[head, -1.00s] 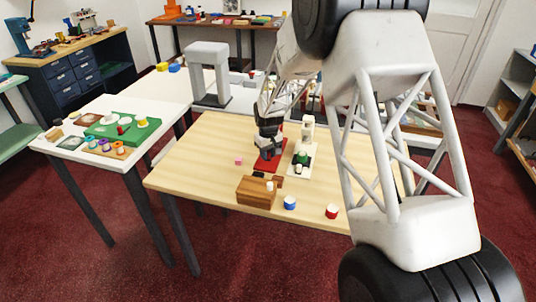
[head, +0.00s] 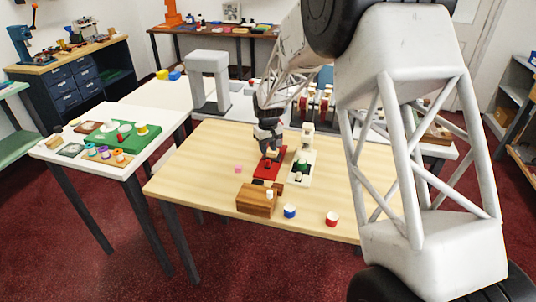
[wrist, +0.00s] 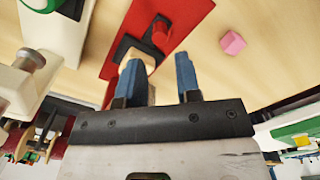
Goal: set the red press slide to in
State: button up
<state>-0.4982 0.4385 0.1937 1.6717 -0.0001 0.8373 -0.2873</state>
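The red press's red base plate (head: 265,170) lies on the wooden table below my gripper. In the wrist view the red plate (wrist: 185,15) carries a dark piece with a red knob (wrist: 161,32) and a cream block (wrist: 138,58). My gripper (wrist: 158,65) points at the plate with its two blue fingers apart; the cream block shows near the left finger, and I cannot tell whether they touch. In the head view my gripper (head: 270,151) hangs over the plate's far part. The slide's exact position is partly hidden by my gripper.
A cream press with a green part (head: 302,166) stands close to the right. A pink cube (head: 238,169) lies left on otherwise clear table.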

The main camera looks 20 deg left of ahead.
jog(key=shift+r, duration=0.6)
jog(key=shift+s, duration=0.15)
jog(key=c, duration=0.6)
jog(key=shift+s+a+f+n+h, duration=0.1)
jog(key=shift+s+f+n+h, duration=0.1)
jog(key=shift+s+n, duration=0.2)
jog(key=shift+s+a+f+n+h, duration=0.1)
jog(key=shift+s+n+h, duration=0.15)
jog(key=shift+n, duration=0.25)
jog(key=s+a+n+t+h, duration=0.1)
jog(key=s+a+n+t, duration=0.2)
jog(key=n, duration=0.7)
jog(key=s+a+n+t+h, duration=0.2)
jog(key=s+n+t, duration=0.3)
jog(key=s+n, duration=0.3)
jog(key=shift+s+a+r+n, duration=0.2)
jog(key=shift+a+r+n, duration=0.3)
jog(key=shift+n, duration=0.4)
jog(key=shift+a+f, duration=0.1)
